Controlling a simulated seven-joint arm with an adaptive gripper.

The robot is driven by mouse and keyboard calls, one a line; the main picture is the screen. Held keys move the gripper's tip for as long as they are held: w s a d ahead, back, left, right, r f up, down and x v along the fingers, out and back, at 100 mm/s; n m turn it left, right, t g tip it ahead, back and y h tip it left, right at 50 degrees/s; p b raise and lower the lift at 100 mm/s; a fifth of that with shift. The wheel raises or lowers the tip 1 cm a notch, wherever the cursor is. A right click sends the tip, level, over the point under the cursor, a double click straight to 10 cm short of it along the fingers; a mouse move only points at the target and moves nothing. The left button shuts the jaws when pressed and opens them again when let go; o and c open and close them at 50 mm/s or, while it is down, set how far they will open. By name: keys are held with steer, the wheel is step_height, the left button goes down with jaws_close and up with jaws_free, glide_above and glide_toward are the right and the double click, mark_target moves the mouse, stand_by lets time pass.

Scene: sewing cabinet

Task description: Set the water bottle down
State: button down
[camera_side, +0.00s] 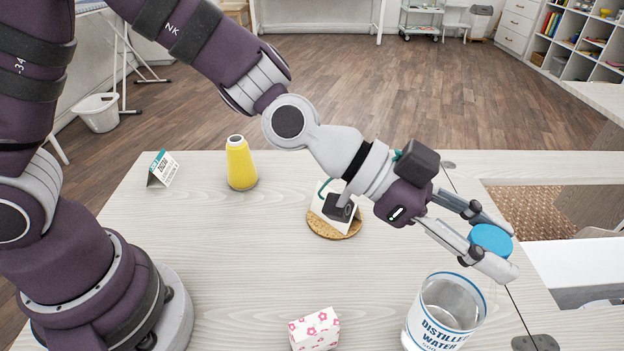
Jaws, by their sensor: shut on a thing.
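The water bottle (447,312) is at the lower right. It has a clear body with blue "DISTILLED WATER" lettering and a blue cap (491,239). My gripper (494,245) is shut on the bottle at its top, with one finger on each side just by the cap. The bottle leans in the picture, its cap toward the upper right. Its base is cut off by the lower edge of the frame, so I cannot tell whether it touches the pale wooden table (250,270).
A pink-flowered white box (315,329) lies left of the bottle. A white-and-black item (337,207) stands on a round cork mat (322,228) behind. A yellow thread cone (240,164) and a small card (162,169) stand farther back. The left-middle tabletop is clear.

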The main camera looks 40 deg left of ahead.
steer(key=shift+f, duration=0.25)
steer(key=c, duration=0.8)
jaws_free()
steer(key=shift+f, duration=0.15)
steer(key=shift+o, duration=0.2)
steer(key=s+a+r+n+y, duration=0.1)
steer(key=s+a+n+y, duration=0.2)
steer(key=a, duration=0.6)
steer(key=s+a+r+n+y, duration=0.1)
steer(key=s+a+n+y, duration=0.2)
steer(key=a, duration=0.7)
steer(key=s+a+r+n+y, duration=0.1)
steer(key=s+a+n+y, duration=0.2)
steer(key=a+n+y, duration=0.3)
steer(key=a+n, duration=0.1)
steer(key=a, duration=0.2)
steer(key=shift+s+a+n+y, duration=0.15)
steer(key=shift+s+n+y, duration=0.15)
steer(key=shift+s, duration=0.05)
